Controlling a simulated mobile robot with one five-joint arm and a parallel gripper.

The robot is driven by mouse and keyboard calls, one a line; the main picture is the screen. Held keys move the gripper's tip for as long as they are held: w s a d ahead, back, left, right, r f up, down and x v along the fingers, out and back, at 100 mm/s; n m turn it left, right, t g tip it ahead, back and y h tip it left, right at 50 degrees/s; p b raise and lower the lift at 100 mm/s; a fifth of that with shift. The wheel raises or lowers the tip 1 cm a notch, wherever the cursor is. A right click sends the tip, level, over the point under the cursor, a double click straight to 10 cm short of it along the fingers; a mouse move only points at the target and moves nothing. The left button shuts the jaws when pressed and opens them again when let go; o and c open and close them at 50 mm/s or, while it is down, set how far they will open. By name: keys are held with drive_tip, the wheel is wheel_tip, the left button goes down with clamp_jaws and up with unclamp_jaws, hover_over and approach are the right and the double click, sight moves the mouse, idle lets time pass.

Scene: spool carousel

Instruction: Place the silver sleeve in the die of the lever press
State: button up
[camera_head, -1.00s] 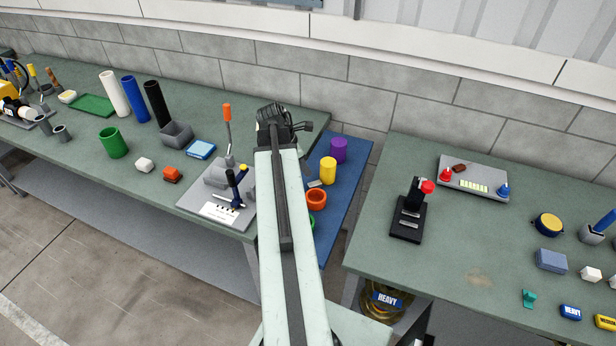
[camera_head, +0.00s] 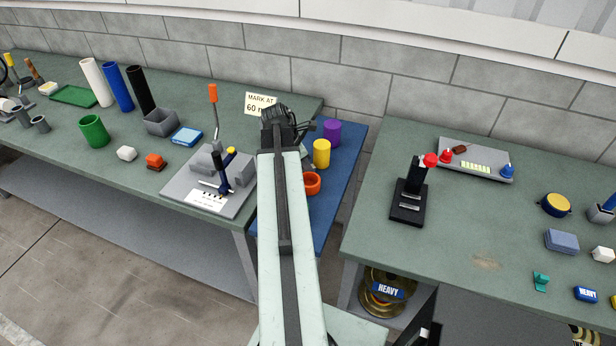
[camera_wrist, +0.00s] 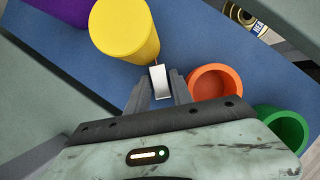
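In the wrist view, my gripper (camera_wrist: 160,90) reaches over a blue surface. A small silver piece (camera_wrist: 158,82), seemingly the silver sleeve, shows between the two fingertips. I cannot tell whether the fingers touch it. In the head view my arm hides the sleeve and the fingers. I cannot tell for sure which is the lever press, and no die is clear.
A yellow cylinder (camera_wrist: 124,28) stands close beyond the left fingertip. An orange ring (camera_wrist: 216,84) and a green cup (camera_wrist: 283,130) stand to the right. A purple cylinder (camera_head: 332,132) is behind the yellow one. The right bench (camera_head: 400,260) has free room at its front.

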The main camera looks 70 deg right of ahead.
drive_tip(key=shift+r, duration=0.1)
clamp_jaws()
drive_tip(key=shift+r, duration=0.1)
wheel_tip(320, 180, up, 18)
drive_tip(key=p, duration=1.8)
